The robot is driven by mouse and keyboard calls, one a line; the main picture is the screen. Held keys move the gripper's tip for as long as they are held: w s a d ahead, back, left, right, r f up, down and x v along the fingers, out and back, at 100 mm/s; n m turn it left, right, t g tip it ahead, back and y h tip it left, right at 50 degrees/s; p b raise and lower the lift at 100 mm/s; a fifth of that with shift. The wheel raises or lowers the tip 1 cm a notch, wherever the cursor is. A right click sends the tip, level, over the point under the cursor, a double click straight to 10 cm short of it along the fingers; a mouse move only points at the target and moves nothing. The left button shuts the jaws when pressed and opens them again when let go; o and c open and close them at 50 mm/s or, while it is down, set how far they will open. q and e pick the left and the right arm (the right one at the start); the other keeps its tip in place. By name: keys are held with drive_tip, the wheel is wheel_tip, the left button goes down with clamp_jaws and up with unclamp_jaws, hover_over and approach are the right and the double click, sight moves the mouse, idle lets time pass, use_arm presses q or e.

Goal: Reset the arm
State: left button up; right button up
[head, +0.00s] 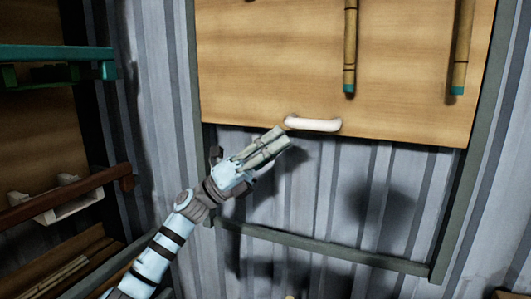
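My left gripper (281,136) reaches up from the lower left, in front of the lower edge of a wooden board (270,60). Its fingers lie close together with only a thin dark line between them, and I see nothing held in them. The tips are right beside the left end of a short white bar (315,125) at the board's lower edge. I cannot tell whether they touch it. My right gripper is out of view.
Two bamboo-like rods with teal ends, one in the middle (350,50) and one at the right (462,50), hang on the board. A green shelf (55,54) and a brown rail (70,195) stand at the left. Below the board is a corrugated wall (340,190) with a grey crossbar (330,250).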

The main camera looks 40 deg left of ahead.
use_arm(q)
drive_tip(key=v, duration=0.4)
drive_tip(key=shift+s+a+f, duration=0.15)
